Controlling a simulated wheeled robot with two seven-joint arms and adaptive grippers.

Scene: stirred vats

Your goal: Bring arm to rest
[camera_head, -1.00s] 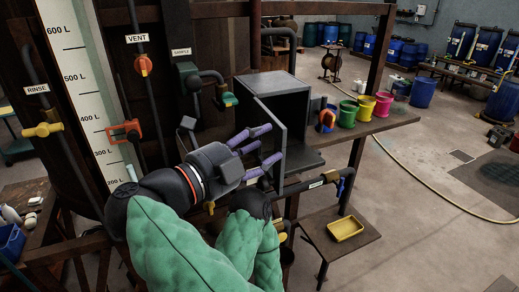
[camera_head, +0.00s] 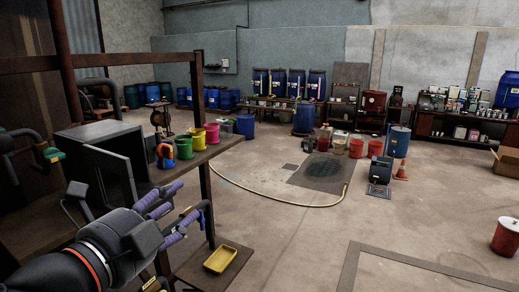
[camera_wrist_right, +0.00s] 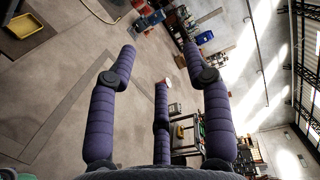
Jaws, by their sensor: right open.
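My right gripper (camera_head: 168,212) is at the lower left of the head view, with its purple padded fingers spread and nothing between them. It is in front of an open grey metal box (camera_head: 105,160) on the wooden shelf; I cannot tell whether they touch. In the right wrist view the three fingers of the gripper (camera_wrist_right: 160,75) stand apart, with open floor beyond them. My left gripper is not in view.
Several coloured buckets, one of them yellow (camera_head: 197,138), stand on the shelf. A yellow tray (camera_head: 220,258) lies on a lower stand. A yellow hose (camera_head: 300,205) crosses the floor. A red bucket (camera_head: 507,237) stands at right.

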